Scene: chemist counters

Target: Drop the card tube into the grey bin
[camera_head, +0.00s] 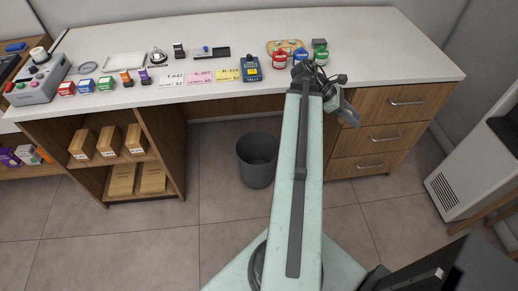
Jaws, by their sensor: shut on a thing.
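The grey bin (257,160) stands upright on the floor, in front of the gap under the counter. It is round and open at the top, and looks empty as far as I can see inside. My gripper (349,114) is at the counter's front edge, over the drawers, up and to the right of the bin. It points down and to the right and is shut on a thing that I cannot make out. I cannot pick out the card tube anywhere; my gripper and arm may hide it.
The white counter (370,48) holds small boxes, labelled cards (201,77), a blue and yellow device (251,68) and a wooden tray (287,46). Wooden drawers (390,128) stand behind my gripper. Shelves with boxes (108,142) are at left. The floor left of the bin is clear.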

